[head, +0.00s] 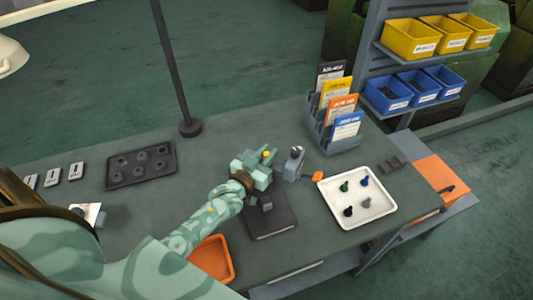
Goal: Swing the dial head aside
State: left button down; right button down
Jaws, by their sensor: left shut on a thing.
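My left arm reaches in from the left, and its pale green gripper (266,157) is at the dial stand near the middle of the table. The jaws look shut on the dial head, which is mostly hidden by the gripper. The stand's dark flat base (272,222) lies on the table below the wrist. A grey upright part with a small pale round face (294,163) stands just right of the gripper; I cannot tell how it joins the held part. My right gripper is not in view.
A white tray (338,217) with several small coloured pieces lies right, beside a small orange block (317,176). A card rack (345,145) stands behind. A dark cupped tray (110,183) and a post (190,127) are left. An orange bin (212,262) sits in front.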

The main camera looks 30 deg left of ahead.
pick_arm(q)
jog(key=c, duration=1.3)
grip_release()
jog(key=shift+c, duration=0.2)
jog(key=s+a, duration=0.1)
jog(key=s, duration=1.5)
jog(key=shift+p, duration=0.3)
